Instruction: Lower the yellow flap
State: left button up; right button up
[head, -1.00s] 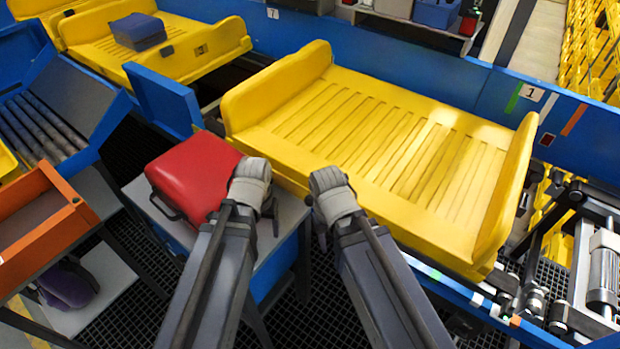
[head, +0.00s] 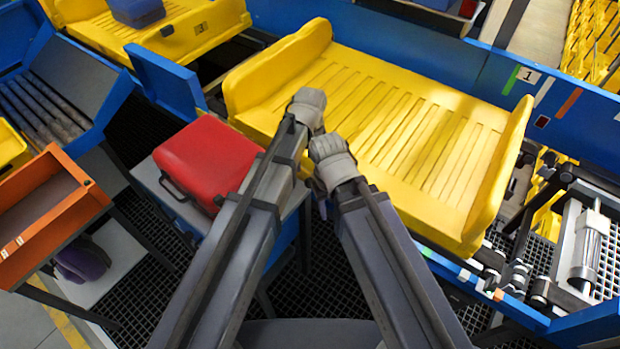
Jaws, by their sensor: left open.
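The yellow tray (head: 395,118) lies in the middle of the blue conveyor, with a ribbed floor and raised walls at its left (head: 285,65) and right (head: 497,185) ends. I cannot tell which part is the flap; its near edge looks low. My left gripper (head: 308,100) is over the near left part of the tray, open and holding nothing that I can see; its fingertips are mostly hidden. My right gripper (head: 328,150) is by the tray's near edge, close to the left one. Its fingers are hidden behind its own housing, and contact cannot be told.
A red case (head: 205,158) lies on a grey stand left of my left arm. An orange bin (head: 45,205) is at the far left. Another yellow tray (head: 190,35) carries a blue box (head: 137,10). A metal mechanism (head: 575,245) stands at the right.

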aim_at(310, 179)
pick_arm(q)
jog(key=shift+f+b, duration=3.95)
jog(key=shift+r, duration=0.1)
jog(key=shift+c, duration=0.2)
grip_shut()
